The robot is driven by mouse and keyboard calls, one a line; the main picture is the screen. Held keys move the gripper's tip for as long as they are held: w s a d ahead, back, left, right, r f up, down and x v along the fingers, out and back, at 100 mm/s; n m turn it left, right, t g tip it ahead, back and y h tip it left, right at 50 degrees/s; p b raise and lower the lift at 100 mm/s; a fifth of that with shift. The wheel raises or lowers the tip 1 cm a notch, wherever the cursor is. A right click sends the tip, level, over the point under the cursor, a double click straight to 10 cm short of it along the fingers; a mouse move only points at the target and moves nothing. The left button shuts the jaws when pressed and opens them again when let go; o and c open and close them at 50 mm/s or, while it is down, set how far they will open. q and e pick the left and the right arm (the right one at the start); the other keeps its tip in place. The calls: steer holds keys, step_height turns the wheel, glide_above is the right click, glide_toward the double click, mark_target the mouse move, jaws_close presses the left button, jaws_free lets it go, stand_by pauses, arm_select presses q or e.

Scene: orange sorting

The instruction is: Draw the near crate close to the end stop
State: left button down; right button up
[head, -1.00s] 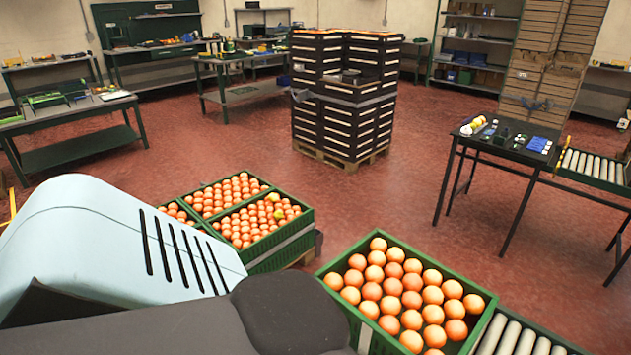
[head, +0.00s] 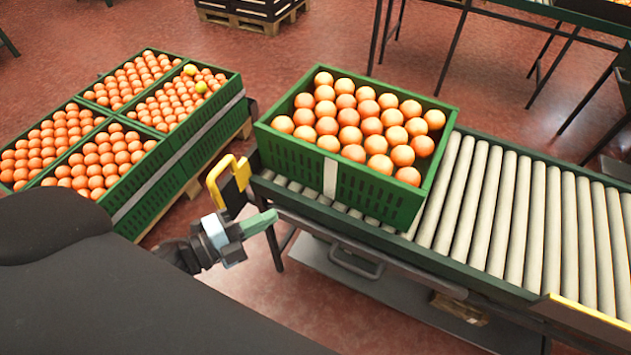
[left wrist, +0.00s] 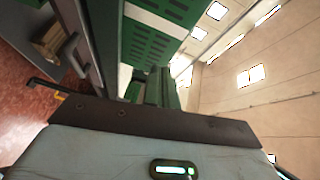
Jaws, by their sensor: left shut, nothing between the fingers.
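The near crate (head: 375,195) is a green slatted box full of oranges, with a white strip on its front wall. It stands upright on the left part of the roller conveyor. Its green wall also fills the upper middle of the left wrist view (left wrist: 160,42). My left gripper (head: 266,221) is shut and empty, with green fingertips, in front of the conveyor's left end and left of the crate. It looks apart from the crate. A yellow-edged black plate (head: 229,183) stands at the conveyor's left end; I cannot tell whether it is the end stop. My right gripper is not in view.
Grey rollers (head: 520,215) right of the crate are bare. Several green crates of oranges (head: 120,120) stand on a pallet at left. A yellow-topped edge (head: 585,316) shows at the conveyor's lower right. A grey handle (head: 357,262) sits below the conveyor rail.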

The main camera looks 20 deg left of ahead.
mark_target(322, 164)
arm_select(q)
steer(key=w+d+m, duration=0.1)
steer(key=w+d, duration=0.1)
steer(key=w, duration=0.2)
steer(key=w+d+r+m+h, duration=0.1)
steer(key=w+d, duration=0.1)
steer(key=w, duration=0.2)
steer(key=w+d+m, duration=0.1)
steer(key=w+d, duration=0.1)
steer(key=w, duration=0.2)
steer(key=shift+r+g+p, duration=0.2)
steer(key=shift+g+p, duration=0.1)
steer(key=shift+w+a, duration=0.15)
steer(key=shift+w, duration=0.45)
steer(key=shift+w+a, duration=0.15)
steer(key=shift+w, duration=0.8)
steer(key=shift+w+a, duration=0.15)
steer(key=shift+w, duration=0.75)
